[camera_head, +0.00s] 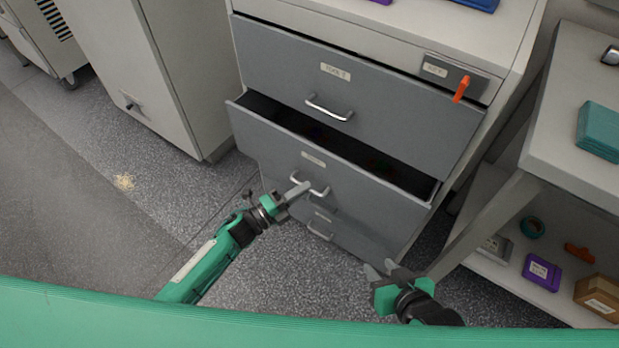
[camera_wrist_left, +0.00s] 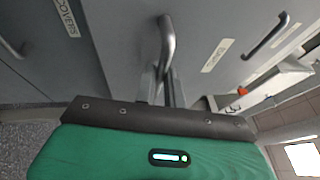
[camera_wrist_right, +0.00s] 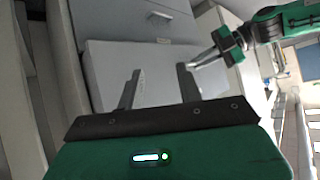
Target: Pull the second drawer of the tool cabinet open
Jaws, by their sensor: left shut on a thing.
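The grey tool cabinet (camera_head: 260,55) stands in the middle of the head view. Its second drawer (camera_head: 270,146) is pulled part way out, and its dark inside shows along the top. My left gripper (camera_head: 300,188) is shut on that drawer's metal handle (camera_head: 318,191). The handle also shows between the fingers in the left wrist view (camera_wrist_left: 167,40). My right gripper (camera_head: 388,270) is open and empty, low in front of the cabinet's right side. Its two spread fingers show in the right wrist view (camera_wrist_right: 158,88).
The top drawer (camera_head: 290,65) and the bottom drawer (camera_head: 330,228) look shut. An orange key or lever (camera_head: 461,89) sticks out at the upper right. A shelf unit (camera_head: 570,150) with several small items stands to the right.

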